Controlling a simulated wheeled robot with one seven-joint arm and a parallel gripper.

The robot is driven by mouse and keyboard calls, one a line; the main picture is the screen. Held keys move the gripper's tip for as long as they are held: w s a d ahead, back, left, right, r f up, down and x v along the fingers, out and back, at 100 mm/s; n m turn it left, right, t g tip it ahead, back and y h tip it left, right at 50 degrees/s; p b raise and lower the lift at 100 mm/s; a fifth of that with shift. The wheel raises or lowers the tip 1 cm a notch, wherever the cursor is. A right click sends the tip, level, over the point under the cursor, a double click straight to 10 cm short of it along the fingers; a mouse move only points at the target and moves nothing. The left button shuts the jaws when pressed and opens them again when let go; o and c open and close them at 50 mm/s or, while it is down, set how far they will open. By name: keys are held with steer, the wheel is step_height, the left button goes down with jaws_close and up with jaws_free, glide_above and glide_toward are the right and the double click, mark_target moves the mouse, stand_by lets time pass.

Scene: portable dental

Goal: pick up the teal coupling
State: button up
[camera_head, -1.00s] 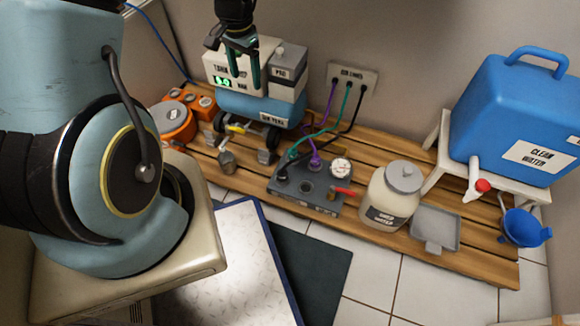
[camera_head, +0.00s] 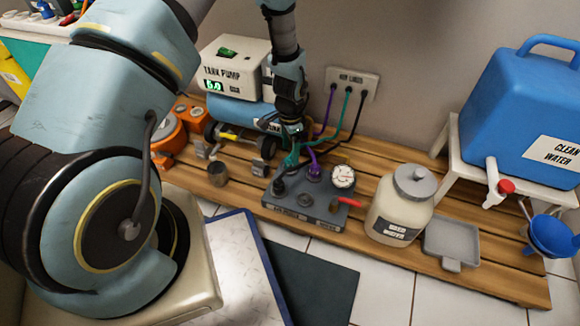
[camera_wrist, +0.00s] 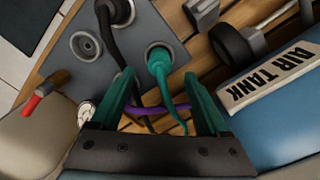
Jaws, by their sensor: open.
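The teal coupling (camera_head: 291,160) stands on the grey manifold block (camera_head: 330,217), its teal hose running back to the wall plate. In the wrist view the teal coupling (camera_wrist: 158,62) sits in a round metal socket, with its hose curving down between the fingers. My gripper (camera_wrist: 158,77) is open, with one green finger on each side of the hose and the coupling just beyond the fingertips. In the head view my gripper (camera_head: 294,133) points down over the back of the block, close above the coupling. I cannot tell whether a finger touches it.
A purple hose (camera_wrist: 150,109) crosses between the fingers; a black coupling (camera_wrist: 115,12) is close by. The air tank (camera_wrist: 285,110) is right in the wrist view. A gauge (camera_head: 342,176), red-handled valve (camera_head: 350,202) and used-water jar (camera_head: 400,208) stand right of the coupling.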

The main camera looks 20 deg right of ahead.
mark_target(290, 158)
step_height(290, 158, down, 5)
steer(key=b, duration=0.2)
steer(key=shift+b, duration=0.4)
steer(key=shift+r, duration=0.1)
jaws_close()
